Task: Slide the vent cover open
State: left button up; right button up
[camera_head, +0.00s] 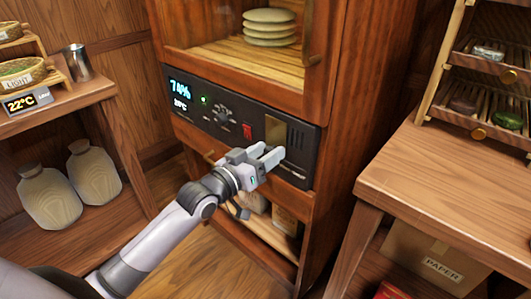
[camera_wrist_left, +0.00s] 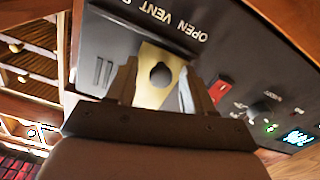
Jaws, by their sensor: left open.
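The vent cover (camera_head: 275,130) is a brass plate at the right part of the black control panel, with dark vent slots (camera_head: 297,138) showing to its right. In the left wrist view the brass cover (camera_wrist_left: 150,93) has a dark round spot, knob or hole, and lies between the fingertips; slots (camera_wrist_left: 103,72) show on its left. My left gripper (camera_head: 268,153) is open, its fingers pointing at the panel just below the cover. In the left wrist view its fingers (camera_wrist_left: 158,88) stand either side of the cover; contact cannot be told. My right gripper is not in view.
The panel sits in a wooden cabinet (camera_head: 225,82) with a display and a red switch (camera_head: 247,131). Plates (camera_head: 269,27) are stacked behind the door above. A wooden table (camera_head: 455,185) stands right, a shelf with jars (camera_head: 93,172) left.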

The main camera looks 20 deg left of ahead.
pick_arm(q)
jog(key=p+v, duration=0.1)
jog(key=v, duration=0.6)
dwell(0.6)
jog(key=s+d+f+m+g+y, duration=0.1)
jog(key=s+d+f+g+y, duration=0.15)
jog(key=s+f, duration=0.75)
jog(key=s+d+f+g+y, duration=0.1)
jog(key=s+f+g, duration=0.3)
jog(key=s+f, duration=0.6)
notch_tip(320, 180, up, 12)
jog(key=a+p, duration=0.1)
jog(key=p, duration=1.5)
jog(key=shift+s, duration=0.15)
jog(key=shift+y, duration=0.25)
